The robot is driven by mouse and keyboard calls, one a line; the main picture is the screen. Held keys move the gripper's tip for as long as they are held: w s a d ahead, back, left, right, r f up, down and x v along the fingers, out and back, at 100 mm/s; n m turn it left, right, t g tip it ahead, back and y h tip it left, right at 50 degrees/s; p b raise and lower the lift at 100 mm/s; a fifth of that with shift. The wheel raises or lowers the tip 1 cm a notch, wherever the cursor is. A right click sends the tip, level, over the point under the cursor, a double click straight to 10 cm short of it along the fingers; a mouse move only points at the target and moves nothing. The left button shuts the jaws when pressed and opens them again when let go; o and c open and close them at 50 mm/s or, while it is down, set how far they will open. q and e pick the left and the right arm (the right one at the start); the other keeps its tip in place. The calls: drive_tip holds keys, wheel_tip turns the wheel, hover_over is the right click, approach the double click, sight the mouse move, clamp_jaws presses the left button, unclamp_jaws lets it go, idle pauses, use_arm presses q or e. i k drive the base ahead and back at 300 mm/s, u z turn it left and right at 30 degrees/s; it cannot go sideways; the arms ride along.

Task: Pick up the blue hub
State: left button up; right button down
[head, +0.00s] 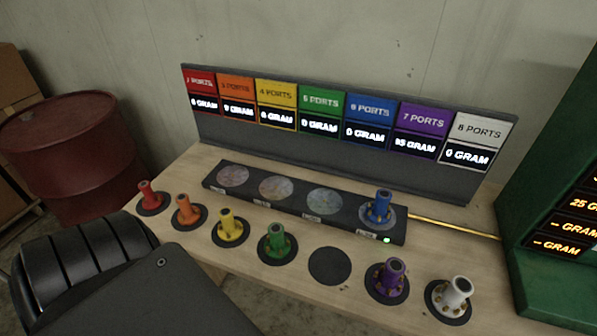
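The blue hub (379,208) stands upright on the rightmost round pad of a long black scale bar (292,206) on the wooden table. A green light glows on the bar just below it. Neither of my grippers shows in the head view, and nothing is touching the hub. An empty black disc (330,265) lies on the table between the green hub (277,242) and the purple hub (390,278).
Red (149,197), orange (186,211), yellow (229,226) and white (456,293) hubs stand on black discs along the front. A display panel (300,155) stands behind the bar. A green cabinet (550,230) is at right, a red barrel (68,150) at left.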

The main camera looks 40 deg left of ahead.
sight(379, 211)
drive_tip(key=i, duration=0.55)
drive_tip(key=u, duration=1.65)
